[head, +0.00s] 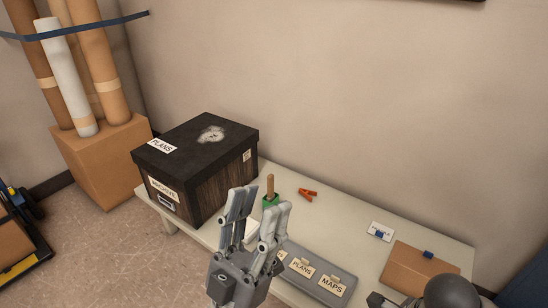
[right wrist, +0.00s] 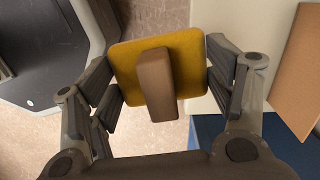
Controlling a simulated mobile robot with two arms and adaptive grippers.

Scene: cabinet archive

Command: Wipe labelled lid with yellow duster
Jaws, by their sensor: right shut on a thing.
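The black lid (head: 190,137) sits on a dark wood-look box at the left end of the bench. It has a white "PLANS" label (head: 162,146) and a pale, dusty-looking patch (head: 212,134) towards the back right. The yellow duster (right wrist: 190,58), a square pad with a brown handle, is in the right wrist view. My right gripper (right wrist: 168,85) is shut on it, with fingers at its left and right edges. My left gripper (head: 260,200) is open and empty, fingers up, in front of the bench and right of the box. In the head view the duster is not seen.
On the bench (head: 345,218) are a green item with a wooden handle (head: 270,190), an orange clip (head: 308,194), a white card (head: 381,231), a brown folder (head: 425,268) and a grey file holder (head: 325,272). A carton of tubes (head: 105,155) stands left of the box.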

